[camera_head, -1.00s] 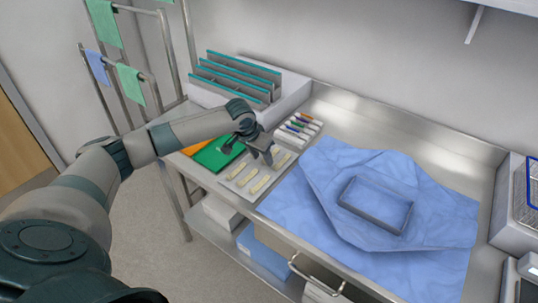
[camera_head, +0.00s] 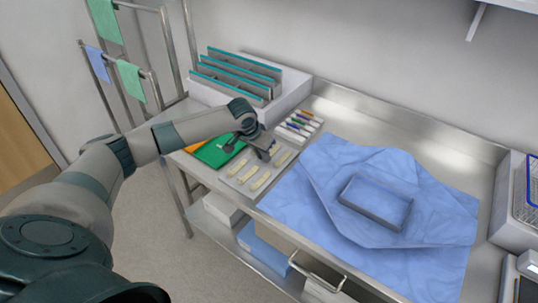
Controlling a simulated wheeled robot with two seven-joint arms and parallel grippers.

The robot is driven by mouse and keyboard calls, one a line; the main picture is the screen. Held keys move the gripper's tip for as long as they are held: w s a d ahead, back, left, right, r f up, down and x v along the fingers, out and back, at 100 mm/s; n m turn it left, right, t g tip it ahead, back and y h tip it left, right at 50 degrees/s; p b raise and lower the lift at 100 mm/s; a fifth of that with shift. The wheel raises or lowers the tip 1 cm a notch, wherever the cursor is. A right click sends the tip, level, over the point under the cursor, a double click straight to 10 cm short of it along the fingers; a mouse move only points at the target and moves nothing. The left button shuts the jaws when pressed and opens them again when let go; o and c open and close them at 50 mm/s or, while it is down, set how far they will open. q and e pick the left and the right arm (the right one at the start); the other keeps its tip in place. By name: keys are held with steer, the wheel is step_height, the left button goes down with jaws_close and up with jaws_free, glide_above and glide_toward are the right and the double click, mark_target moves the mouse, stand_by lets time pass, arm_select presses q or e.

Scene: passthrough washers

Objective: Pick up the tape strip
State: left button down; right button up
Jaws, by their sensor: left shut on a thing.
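Several pale yellow tape strips lie in rows on a light grey card (camera_head: 240,184) on the steel table. Three front strips, one of them in the middle (camera_head: 249,174), lie clear of my gripper. Another strip (camera_head: 282,159) lies just right of my fingers. My left gripper (camera_head: 266,154) points down over the back part of the card and is shut on a tape strip, which its fingers mostly hide. I cannot tell whether that strip is clear of the card. My right gripper is out of view.
Green and orange sheets (camera_head: 217,152) lie left of the card. A white tray of coloured markers (camera_head: 299,126) sits behind it. A rack with teal-edged dividers (camera_head: 240,70) stands behind.

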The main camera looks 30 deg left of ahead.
arm_select(q)
steer(key=shift+r+b, duration=0.5)
steer(key=shift+r, duration=0.2)
step_height(320, 180, up, 2)
steer(key=shift+r+b, duration=0.25)
steer(key=shift+b, duration=0.35)
steer(key=w+d+r+b, duration=0.2)
steer(key=d+r, duration=0.5)
steer(key=d, duration=0.4)
steer(key=shift+w+d+b, duration=0.15)
steer(key=shift+d+b, duration=0.1)
steer(key=shift+b, duration=0.4)
